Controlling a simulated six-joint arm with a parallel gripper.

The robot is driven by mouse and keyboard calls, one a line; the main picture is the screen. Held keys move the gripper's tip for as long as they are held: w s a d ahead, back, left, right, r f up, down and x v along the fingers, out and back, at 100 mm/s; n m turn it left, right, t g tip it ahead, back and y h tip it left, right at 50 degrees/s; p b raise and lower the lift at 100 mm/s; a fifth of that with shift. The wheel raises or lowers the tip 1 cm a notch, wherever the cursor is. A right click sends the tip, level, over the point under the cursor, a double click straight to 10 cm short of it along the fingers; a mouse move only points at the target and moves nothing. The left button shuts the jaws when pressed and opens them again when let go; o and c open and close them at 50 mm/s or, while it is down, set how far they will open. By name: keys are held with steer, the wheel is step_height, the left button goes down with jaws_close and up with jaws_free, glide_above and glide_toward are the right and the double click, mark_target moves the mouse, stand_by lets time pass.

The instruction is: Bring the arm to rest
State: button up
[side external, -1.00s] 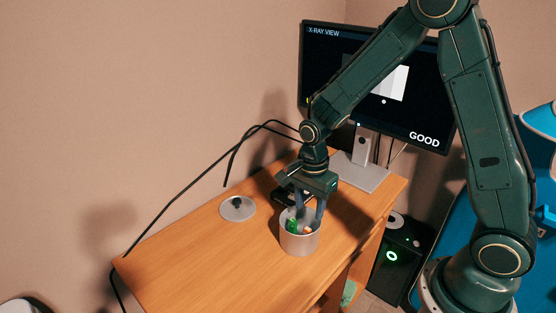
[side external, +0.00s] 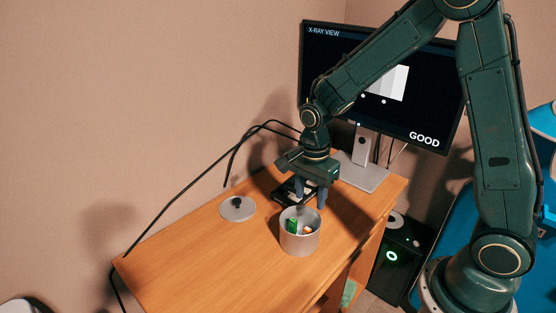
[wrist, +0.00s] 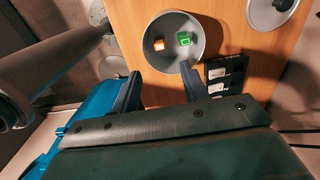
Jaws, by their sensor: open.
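My gripper (side external: 311,196) is open and empty, with its fingers pointing down just above and behind the grey metal pot (side external: 300,239) on the desk. In the wrist view my gripper (wrist: 158,90) shows its two fingers spread apart near the rim of the pot (wrist: 160,62). Inside the pot lie a green piece (wrist: 184,39) and an orange-brown piece (wrist: 159,44). They also show in the side view as a green piece (side external: 292,226) and an orange one (side external: 307,230).
The round grey lid (side external: 237,209) lies on the desk (side external: 215,260) left of the pot. A black device (side external: 290,191) lies behind the pot. A monitor (side external: 345,60) reading "X-RAY VIEW" and "GOOD" stands at the back. Black cables run along the wall. The desk's front left is clear.

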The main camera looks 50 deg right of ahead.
steer(key=s+r+n+t, duration=0.3)
steer(key=s+r+n, duration=0.45)
steer(key=r, duration=0.55)
steer(key=s+r+n+t, duration=0.2)
steer(key=s+r+n, duration=0.3)
steer(key=s+n, duration=0.5)
steer(key=shift+s+r+t, duration=0.3)
steer(key=shift+s+r, duration=0.05)
steer(key=shift+s, duration=0.4)
